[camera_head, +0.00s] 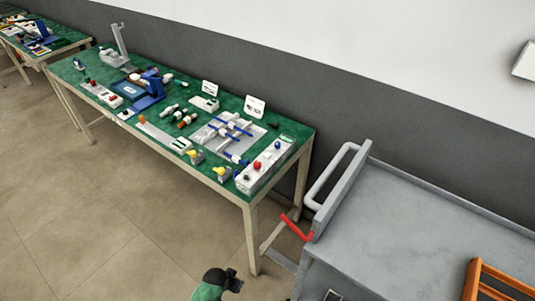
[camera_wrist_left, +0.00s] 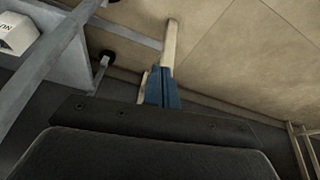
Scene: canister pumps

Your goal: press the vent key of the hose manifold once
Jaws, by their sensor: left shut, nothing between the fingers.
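A grey plate with white fittings and blue tubes (camera_head: 228,130) lies on the green-topped bench (camera_head: 180,100). It looks like the hose manifold, but it is too small to be sure. A long white box (camera_head: 264,166) with red and blue knobs stands at its right, by the bench's near right end. I cannot make out which part is the vent key. My left gripper (camera_wrist_left: 162,88) shows in the left wrist view, its blue fingers shut and empty. It points over the floor, away from the bench top. My right gripper is out of view.
A grey cart (camera_head: 430,210) with a white handle and a red lever stands right of the bench. Several small parts crowd the bench. The floor (camera_head: 100,220) in front is clear.

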